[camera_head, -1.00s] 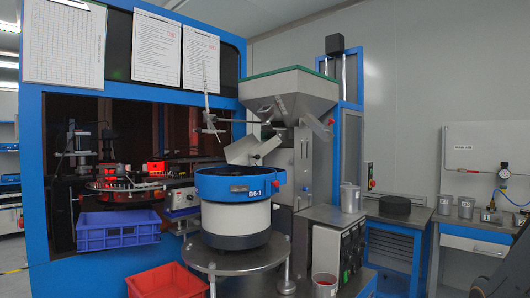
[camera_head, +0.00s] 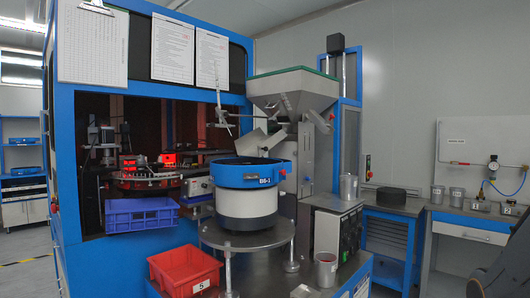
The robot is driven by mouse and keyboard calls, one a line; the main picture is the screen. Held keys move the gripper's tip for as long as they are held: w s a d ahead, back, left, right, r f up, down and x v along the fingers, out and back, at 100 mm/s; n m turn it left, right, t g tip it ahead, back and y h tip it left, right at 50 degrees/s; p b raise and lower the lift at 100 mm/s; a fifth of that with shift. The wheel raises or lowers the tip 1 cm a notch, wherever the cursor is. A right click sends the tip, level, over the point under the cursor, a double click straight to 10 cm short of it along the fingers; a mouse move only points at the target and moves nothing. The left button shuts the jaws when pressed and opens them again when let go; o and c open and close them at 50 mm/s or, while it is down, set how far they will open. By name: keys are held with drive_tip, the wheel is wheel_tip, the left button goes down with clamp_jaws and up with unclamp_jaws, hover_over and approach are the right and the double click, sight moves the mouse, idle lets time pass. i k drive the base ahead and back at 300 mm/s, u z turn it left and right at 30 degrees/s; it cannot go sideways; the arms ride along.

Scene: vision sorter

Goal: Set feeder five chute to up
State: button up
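A feeder stands in the middle, with a blue-rimmed white bowl (camera_head: 249,204) on a round metal table. A red bin (camera_head: 184,273) in front carries a card with the number 5 (camera_head: 201,286). My gripper is not in view.
A blue cabinet with a dark opening stands left, with a blue crate (camera_head: 140,217) before it. A grey control box (camera_head: 336,228) and a metal cup (camera_head: 326,272) are right of the feeder. A bench (camera_head: 473,224) stands far right. Open floor lies far left.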

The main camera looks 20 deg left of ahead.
sight(255, 144)
drive_tip(key=u, duration=0.85)
drive_tip(key=i, duration=0.7)
drive_tip(key=z, duration=0.75)
drive_tip(key=i, duration=0.45)
drive_tip(key=z, duration=0.45)
